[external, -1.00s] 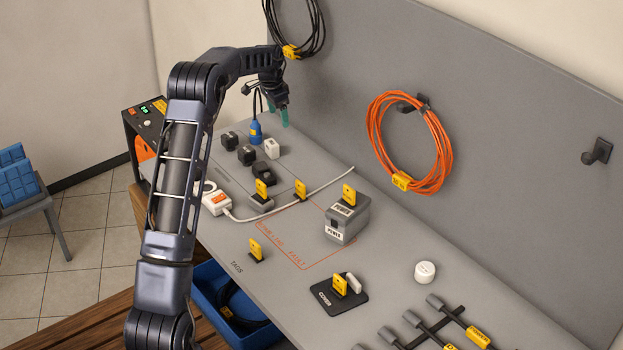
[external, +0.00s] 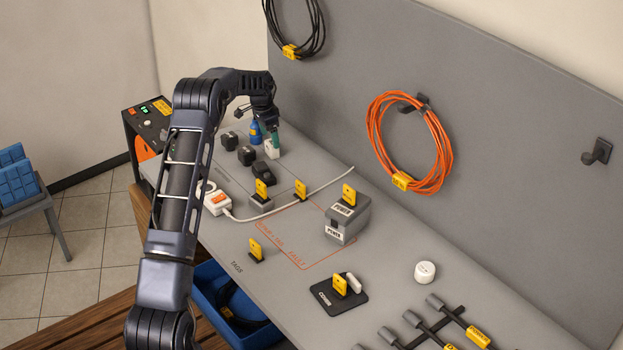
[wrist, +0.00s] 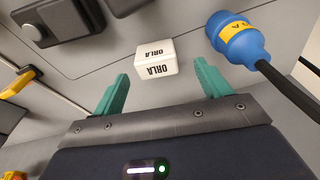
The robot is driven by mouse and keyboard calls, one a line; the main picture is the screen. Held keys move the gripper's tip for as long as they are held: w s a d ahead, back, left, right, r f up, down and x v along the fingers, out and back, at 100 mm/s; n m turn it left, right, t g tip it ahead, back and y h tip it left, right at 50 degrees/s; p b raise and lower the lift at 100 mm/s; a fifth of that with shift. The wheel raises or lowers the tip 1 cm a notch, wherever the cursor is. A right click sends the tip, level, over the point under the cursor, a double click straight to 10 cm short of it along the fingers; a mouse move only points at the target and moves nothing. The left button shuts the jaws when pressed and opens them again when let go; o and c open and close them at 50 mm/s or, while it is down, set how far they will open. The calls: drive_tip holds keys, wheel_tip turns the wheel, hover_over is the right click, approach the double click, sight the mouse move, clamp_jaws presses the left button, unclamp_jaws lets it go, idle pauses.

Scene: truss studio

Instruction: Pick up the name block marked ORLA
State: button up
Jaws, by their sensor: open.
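The white name block marked ORLA (wrist: 156,59) lies on the table in the wrist view, its lettering upside down there. In the external view the white block (external: 271,149) is at the far end of the table, partly covered by my gripper. My gripper (wrist: 162,88) is open, with two green fingers spread. The block sits ahead of the fingertips and between their lines, and nothing is held. In the external view the gripper (external: 272,138) is over the block; I cannot tell the exact gap there.
A blue connector with a yellow band (wrist: 237,38) stands close to the right finger. Dark blocks (wrist: 52,18) lie to the left in the wrist view. A white power strip (external: 216,201) and a grey box (external: 347,220) are nearer on the table. The panel (external: 340,110) rises behind.

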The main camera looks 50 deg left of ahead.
sight(271, 143)
drive_tip(key=f, duration=0.4)
drive_tip(key=shift+w+d+f, duration=0.2)
drive_tip(key=shift+w+f, duration=0.05)
drive_tip(key=shift+f, duration=0.15)
drive_tip(key=c, duration=1.1)
drive_tip(key=shift+o, duration=0.2)
drive_tip(key=shift+r, duration=0.1)
